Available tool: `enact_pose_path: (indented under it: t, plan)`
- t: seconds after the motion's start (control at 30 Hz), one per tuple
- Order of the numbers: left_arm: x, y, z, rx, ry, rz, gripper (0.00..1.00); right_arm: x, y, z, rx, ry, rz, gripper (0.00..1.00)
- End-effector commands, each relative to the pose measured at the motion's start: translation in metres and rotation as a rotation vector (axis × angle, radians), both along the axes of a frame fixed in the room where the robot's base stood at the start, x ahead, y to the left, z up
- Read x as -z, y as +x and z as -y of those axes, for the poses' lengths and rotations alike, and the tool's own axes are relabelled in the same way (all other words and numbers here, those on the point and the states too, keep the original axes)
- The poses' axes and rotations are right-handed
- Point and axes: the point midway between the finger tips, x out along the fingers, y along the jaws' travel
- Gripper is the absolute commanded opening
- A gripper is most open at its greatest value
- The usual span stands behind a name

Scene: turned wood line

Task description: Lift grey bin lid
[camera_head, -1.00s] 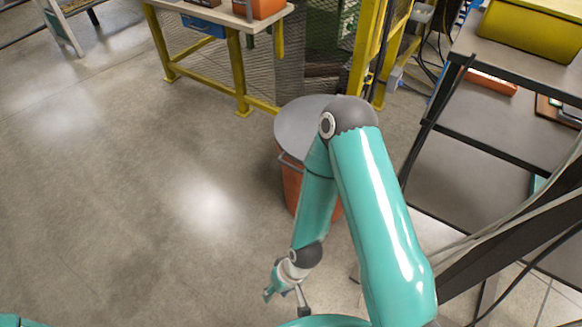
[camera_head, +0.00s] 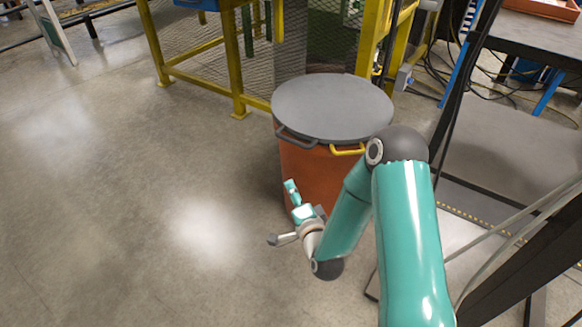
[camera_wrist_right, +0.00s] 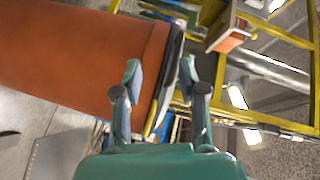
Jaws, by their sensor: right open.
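The grey round lid (camera_head: 330,105) lies flat on top of an orange-brown bin (camera_head: 312,175). A grey handle (camera_head: 295,138) and a yellow handle (camera_head: 347,151) are at its near rim. My right gripper (camera_head: 283,213) is open and empty, in front of the bin's left side and lower than the lid in the picture. In the right wrist view, the spread fingers (camera_wrist_right: 160,70) show with the lid's dark edge (camera_wrist_right: 172,75) seen between them and the bin wall (camera_wrist_right: 75,60) on the left. I cannot tell the distance to the rim. My left gripper is out of view.
A yellow-framed table (camera_head: 238,60) with mesh stands behind the bin. A dark shelf rack (camera_head: 470,110) and cables are on the right. The grey floor (camera_head: 120,200) at the left is clear.

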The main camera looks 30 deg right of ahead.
Motion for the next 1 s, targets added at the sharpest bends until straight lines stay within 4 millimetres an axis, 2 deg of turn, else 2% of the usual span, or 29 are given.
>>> enact_pose_path:
  t: [0.03,0.13,0.33,0.47,0.67,1.0]
  plan:
    - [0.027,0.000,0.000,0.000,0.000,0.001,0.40,0.012,0.000,0.010,0.031,0.016,0.069,0.41]
    - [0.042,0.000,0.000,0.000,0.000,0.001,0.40,0.005,-0.003,0.023,0.074,0.046,0.180,0.41]
    - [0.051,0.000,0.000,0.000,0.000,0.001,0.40,-0.007,-0.004,0.035,0.104,0.071,0.281,0.41]
    - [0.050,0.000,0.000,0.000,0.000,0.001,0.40,-0.012,0.006,0.039,0.105,0.071,0.289,0.41]
    - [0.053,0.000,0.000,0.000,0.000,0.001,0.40,-0.016,0.037,0.052,0.105,0.071,0.288,0.41]
    - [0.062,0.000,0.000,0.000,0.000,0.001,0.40,-0.025,0.105,0.079,0.104,0.071,0.286,0.41]
